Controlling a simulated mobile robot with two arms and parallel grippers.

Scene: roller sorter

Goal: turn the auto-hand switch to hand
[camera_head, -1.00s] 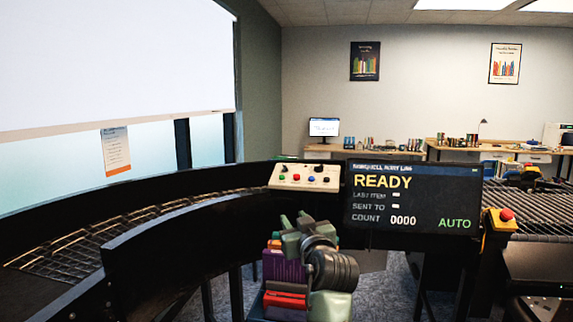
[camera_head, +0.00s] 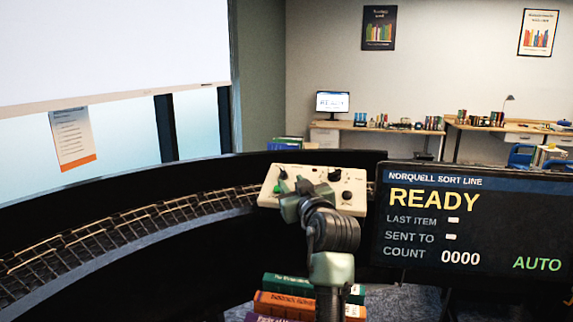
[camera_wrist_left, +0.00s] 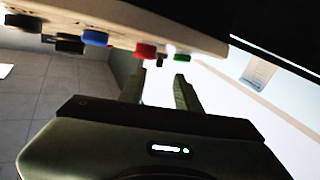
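The cream control panel (camera_head: 318,176) stands on the dark curved rail in the head view. It carries black knobs, one of them at the upper right (camera_head: 335,175), and coloured buttons. I cannot read its labels or tell for certain which control is the auto-hand switch. My left gripper (camera_head: 287,200) is at the panel's left front and hides part of its face. In the left wrist view its two fingers (camera_wrist_left: 159,86) are apart and empty, just off the panel, near a red button (camera_wrist_left: 145,50), a green button (camera_wrist_left: 179,51) and a small dark control (camera_wrist_left: 160,61). My right gripper is not in view.
The display (camera_head: 470,225) right of the panel reads READY, COUNT 0000 and AUTO. A curved roller conveyor (camera_head: 130,225) runs along the left. Books (camera_head: 290,297) lie stacked below my left arm. A desk with a monitor (camera_head: 332,102) stands far behind.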

